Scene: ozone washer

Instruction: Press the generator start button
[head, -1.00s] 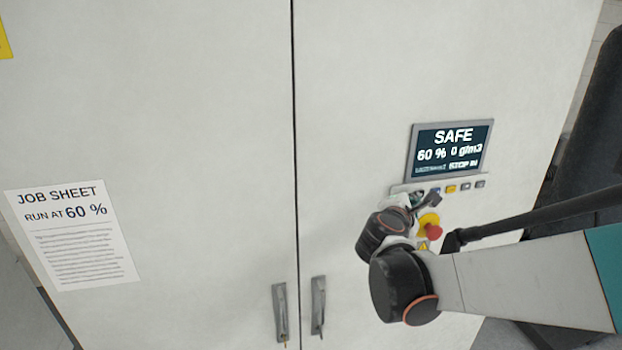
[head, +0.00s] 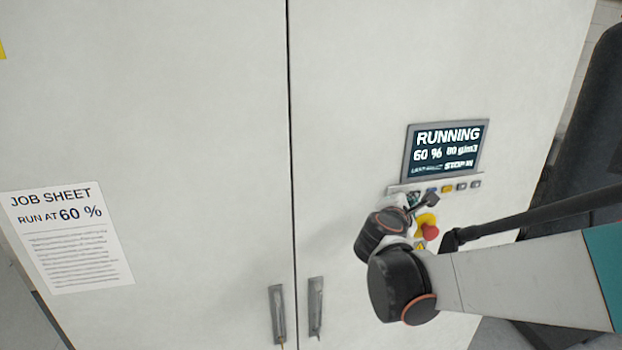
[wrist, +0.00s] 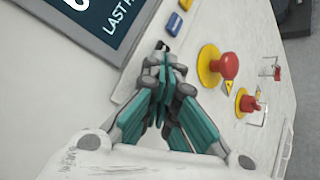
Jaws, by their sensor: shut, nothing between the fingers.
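The control panel's screen (head: 446,150) reads RUNNING, 60 % and what looks like 80 g/m3. Below it runs a row of small buttons, with a blue button (head: 432,190), a yellow button (head: 447,189) and grey ones to the right. The wrist view shows the blue button (wrist: 173,23) and the yellow button (wrist: 185,4). My gripper (wrist: 164,72) is shut and empty, its tips at the row's left end beside the blue button. The tips hide what lies under them, so I cannot make out the start button or whether they touch it.
A red emergency stop (head: 431,232) on a yellow base sits just below the row, close to my gripper. The wrist view shows a second, smaller red knob (wrist: 249,103). Two door handles (head: 276,312) (head: 315,306) and a job sheet (head: 70,238) reading 60 % are to the left.

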